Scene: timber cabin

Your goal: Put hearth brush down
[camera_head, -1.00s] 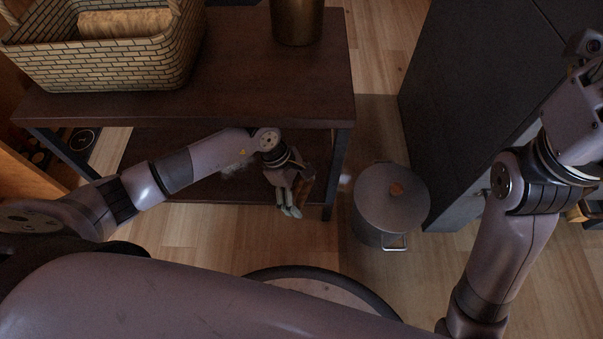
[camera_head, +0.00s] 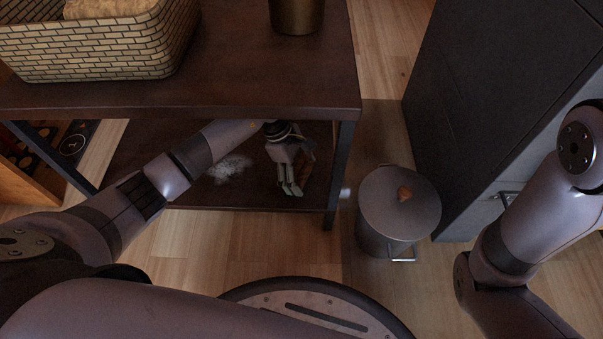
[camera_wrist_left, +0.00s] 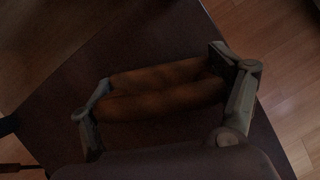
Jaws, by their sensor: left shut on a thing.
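My left gripper (camera_head: 290,188) reaches in under the top of the dark wooden table, over its lower shelf (camera_head: 185,191). It is shut on the hearth brush (camera_head: 305,166), of which only a small brown part shows beside the fingers. In the left wrist view the brown wooden brush (camera_wrist_left: 165,92) lies between the two grey fingers (camera_wrist_left: 165,105), above a dark surface. I cannot tell if it touches the shelf. Its bristles are not seen clearly. My right arm is at the right, its gripper out of view.
A patterned basket (camera_head: 95,55) and a brass pot (camera_head: 296,14) stand on the table top (camera_head: 230,75). A whitish patch (camera_head: 230,168) lies on the lower shelf. A lidded grey bin (camera_head: 385,215) stands by the table's right leg, beside a dark cabinet (camera_head: 490,110).

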